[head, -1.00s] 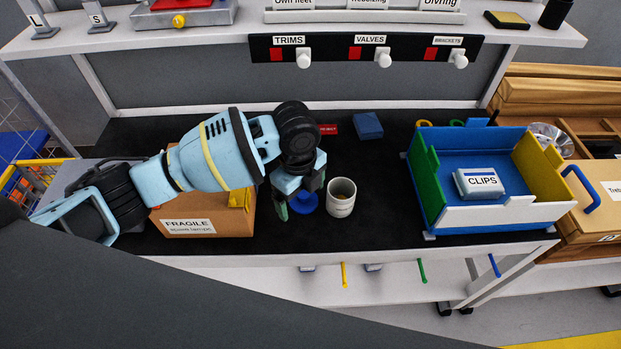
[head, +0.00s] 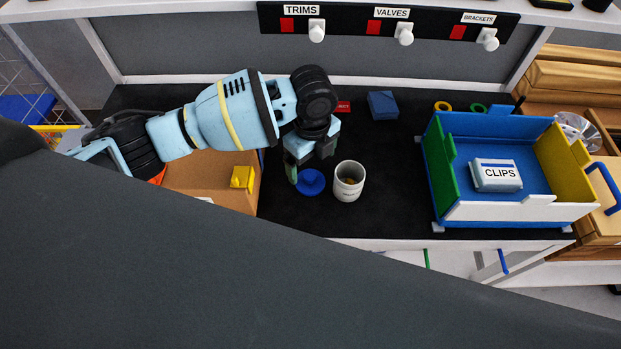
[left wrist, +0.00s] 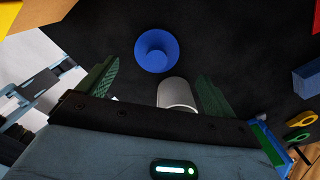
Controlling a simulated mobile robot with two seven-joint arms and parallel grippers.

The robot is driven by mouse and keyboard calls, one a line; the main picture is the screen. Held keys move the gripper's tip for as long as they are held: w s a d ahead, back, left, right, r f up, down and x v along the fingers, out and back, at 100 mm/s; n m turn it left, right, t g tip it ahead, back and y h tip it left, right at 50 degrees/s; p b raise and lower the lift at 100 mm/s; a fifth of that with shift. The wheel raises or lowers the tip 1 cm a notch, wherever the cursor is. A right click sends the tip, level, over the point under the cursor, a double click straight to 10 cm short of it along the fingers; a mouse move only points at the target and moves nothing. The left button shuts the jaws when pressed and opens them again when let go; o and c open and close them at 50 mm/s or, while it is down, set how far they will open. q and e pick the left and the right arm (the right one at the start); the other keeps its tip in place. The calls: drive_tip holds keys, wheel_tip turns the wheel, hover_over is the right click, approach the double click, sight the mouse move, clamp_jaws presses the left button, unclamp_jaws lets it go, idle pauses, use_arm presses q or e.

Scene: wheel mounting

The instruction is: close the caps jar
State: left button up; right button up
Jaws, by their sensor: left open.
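The open jar (head: 348,188) is a pale grey cup with small things inside, standing upright on the black worktop. A round blue lid (head: 314,184) lies on the worktop just left of it, apart from the jar. My left gripper (head: 308,170) is open and empty, over and just behind the lid in the head view. In the left wrist view, the lid (left wrist: 157,50) lies beyond the green fingers (left wrist: 155,85). The jar (left wrist: 177,94) shows there near the right finger, partly hidden by the gripper body. My right gripper is not in view.
A cardboard box (head: 205,180) with a yellow block (head: 242,177) stands at left. A blue box (head: 382,105) lies behind the jar. A coloured bin (head: 520,211) holding a clips box (head: 496,175) stands at right. Clear worktop separates jar and bin.

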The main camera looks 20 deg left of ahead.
sight(310, 175)
use_arm(q)
drive_tip(key=shift+f, duration=0.3)
drive_tip(key=shift+s+a+f, duration=0.1)
drive_tip(key=shift+s+f, duration=0.05)
drive_tip(key=shift+f, duration=1.2)
drive_tip(key=shift+s+a+f, duration=0.1)
drive_tip(key=shift+f, duration=1.2)
drive_tip(key=shift+d, duration=0.1)
drive_tip(key=c, duration=1.1)
drive_tip(key=shift+o, duration=0.2)
drive_tip(key=shift+r, duration=0.1)
wheel_tip(310, 175, up, 10)
drive_tip(key=shift+f+p, duration=0.1)
drive_tip(key=shift+p, duration=0.25)
